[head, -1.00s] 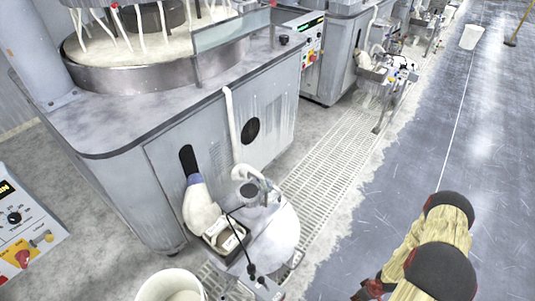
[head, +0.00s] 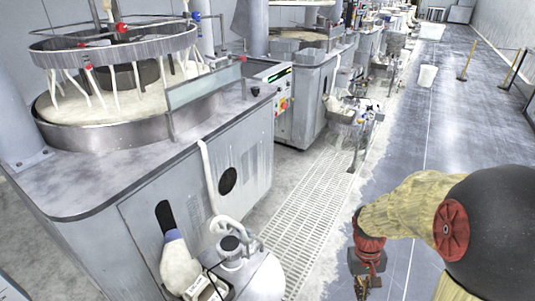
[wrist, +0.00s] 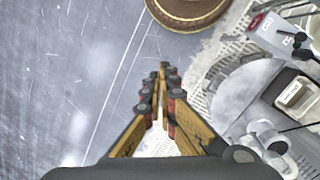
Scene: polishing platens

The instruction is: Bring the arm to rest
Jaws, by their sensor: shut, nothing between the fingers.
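My arm, in a yellowish cover with black and red joints, comes in from the right edge of the head view. My gripper (head: 362,287) hangs at its end, over the floor to the right of the grating. In the wrist view my gripper (wrist: 162,72) points away from the camera, its yellow fingers drawn together at the tips. It is shut and holds nothing. Its fingers are small and dark in the head view.
A polishing machine (head: 140,200) fills the left, with a round table (head: 262,280) at its front. A floor grating (head: 315,195) runs alongside. The grey floor (head: 405,150) is open to the right. A brown-rimmed round thing (wrist: 188,22) shows in the wrist view.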

